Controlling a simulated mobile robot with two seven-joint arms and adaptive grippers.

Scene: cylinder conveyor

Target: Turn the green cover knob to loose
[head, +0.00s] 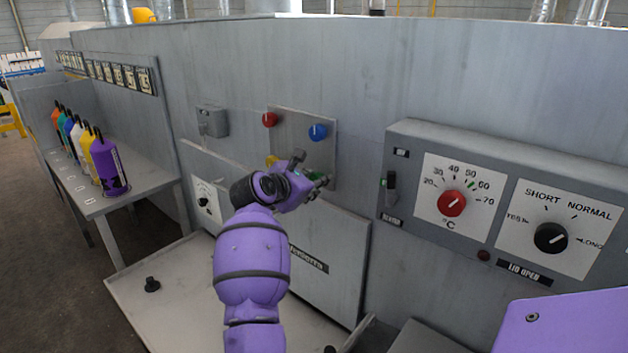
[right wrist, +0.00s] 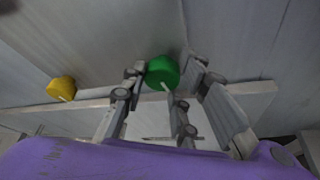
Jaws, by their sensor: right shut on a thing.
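The green cover knob (right wrist: 161,72) is round with a pale pointer mark and sits on the grey panel. In the right wrist view it lies between the two fingers of my right gripper (right wrist: 166,74), which is shut on it. The pale mark points toward the lower right of that view. In the head view my right gripper (head: 318,181) is at the lower right of the knob panel (head: 291,127) and hides most of the green knob. My left gripper is not in view.
A yellow knob (right wrist: 61,88) is left of the green one. A red knob (head: 269,119) and a blue knob (head: 318,132) are above. A control box (head: 400,150) with dials juts out at right. Several coloured bottles (head: 107,166) stand on a side table at left.

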